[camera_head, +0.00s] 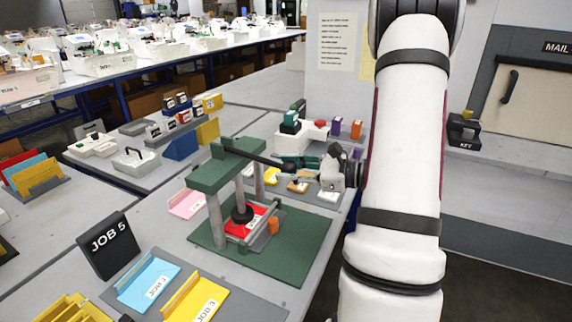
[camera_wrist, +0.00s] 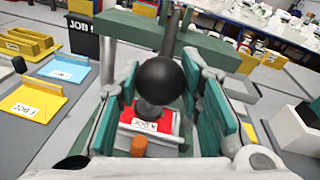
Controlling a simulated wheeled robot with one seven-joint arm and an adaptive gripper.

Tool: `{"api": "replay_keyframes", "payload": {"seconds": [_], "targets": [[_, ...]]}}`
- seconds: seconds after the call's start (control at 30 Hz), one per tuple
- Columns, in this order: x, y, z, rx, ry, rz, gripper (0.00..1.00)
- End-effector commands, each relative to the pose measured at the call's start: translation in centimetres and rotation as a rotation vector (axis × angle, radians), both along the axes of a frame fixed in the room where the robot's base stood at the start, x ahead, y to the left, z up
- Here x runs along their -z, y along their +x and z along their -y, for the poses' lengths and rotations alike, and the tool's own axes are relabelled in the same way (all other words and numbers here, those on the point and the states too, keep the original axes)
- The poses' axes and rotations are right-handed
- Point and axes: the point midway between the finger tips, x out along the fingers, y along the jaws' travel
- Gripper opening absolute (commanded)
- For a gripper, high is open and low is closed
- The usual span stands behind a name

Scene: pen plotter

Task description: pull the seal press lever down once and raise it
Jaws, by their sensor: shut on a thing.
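The seal press (camera_head: 215,172) has a green top beam on grey posts and stands on a green base plate. Its dark lever (camera_head: 262,158) runs from the beam toward my gripper (camera_head: 303,163), sloping slightly down in the picture. In the wrist view, the lever's black ball knob (camera_wrist: 161,81) is between the teal finger pads of my gripper (camera_wrist: 164,95), which is shut on it. The dark round ram (camera_head: 241,213) is over a red card (camera_head: 255,217) with a white label; I cannot tell whether they touch. The red card also shows in the wrist view (camera_wrist: 128,117).
An orange block (camera_head: 273,226) is beside the red card. A JOB 5 sign (camera_head: 108,245), a blue folder (camera_head: 152,280) and a yellow folder (camera_head: 196,298) are at the front left. Small coloured cards and a white stamp holder (camera_head: 291,143) are behind the press.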

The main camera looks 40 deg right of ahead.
Motion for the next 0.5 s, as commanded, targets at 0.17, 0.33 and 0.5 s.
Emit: {"api": "replay_keyframes", "payload": {"seconds": [0.17, 0.33, 0.5], "targets": [[0.99, 0.03, -0.08, 0.0, 0.0, -0.006, 0.0], [1.15, 0.02, -0.12, -0.001, 0.0, -0.007, 0.0], [1.21, 0.01, -0.15, -0.002, 0.0, -0.009, 0.0]]}}
